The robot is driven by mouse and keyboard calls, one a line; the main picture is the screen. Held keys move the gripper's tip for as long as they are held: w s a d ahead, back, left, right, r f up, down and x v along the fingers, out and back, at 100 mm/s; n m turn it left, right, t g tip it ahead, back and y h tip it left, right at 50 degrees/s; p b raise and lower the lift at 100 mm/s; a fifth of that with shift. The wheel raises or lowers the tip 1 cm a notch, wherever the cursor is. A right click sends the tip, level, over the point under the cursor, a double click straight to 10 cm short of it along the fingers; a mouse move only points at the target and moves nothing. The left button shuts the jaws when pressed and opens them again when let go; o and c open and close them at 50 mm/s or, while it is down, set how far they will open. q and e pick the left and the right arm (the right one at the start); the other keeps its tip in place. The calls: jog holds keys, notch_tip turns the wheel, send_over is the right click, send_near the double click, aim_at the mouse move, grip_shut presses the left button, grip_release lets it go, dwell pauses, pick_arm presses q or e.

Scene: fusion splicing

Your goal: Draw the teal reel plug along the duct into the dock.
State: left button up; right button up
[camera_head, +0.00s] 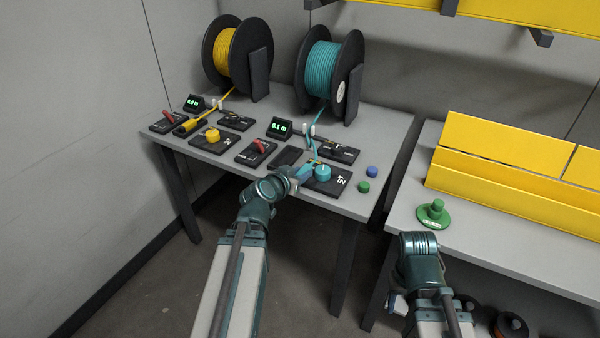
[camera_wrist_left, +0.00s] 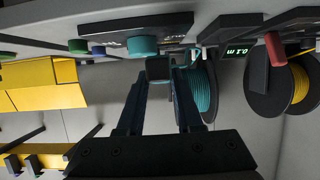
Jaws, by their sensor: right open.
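The teal reel (camera_head: 322,70) stands at the back of the left table, its cable (camera_head: 313,140) running down to my left gripper (camera_head: 307,168). In the left wrist view a dark teal block, seemingly the teal reel plug (camera_wrist_left: 159,68), sits between the fingertips of my left gripper (camera_wrist_left: 160,80), which look closed on it. This gripper is low over the table, beside the teal knob (camera_head: 323,171) on the IN panel. My right gripper (camera_head: 398,303) is partly hidden by its arm, low before the right table, apart from the plug. I cannot tell which piece is the dock.
A yellow duct-like trough (camera_head: 515,190) lies along the right table, with a green round piece (camera_head: 433,215) in front. A gap separates the tables. A yellow reel (camera_head: 228,53), its plug (camera_head: 187,126), red-lever panels (camera_head: 256,151) and a 0.1 m display (camera_head: 280,127) stand left.

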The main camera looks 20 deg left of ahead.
aim_at(301, 173)
pick_arm(q)
grip_shut()
notch_tip(301, 173, up, 7)
jog(key=p, duration=0.7)
jog(key=shift+r, duration=0.15)
jog(key=shift+d, duration=0.1)
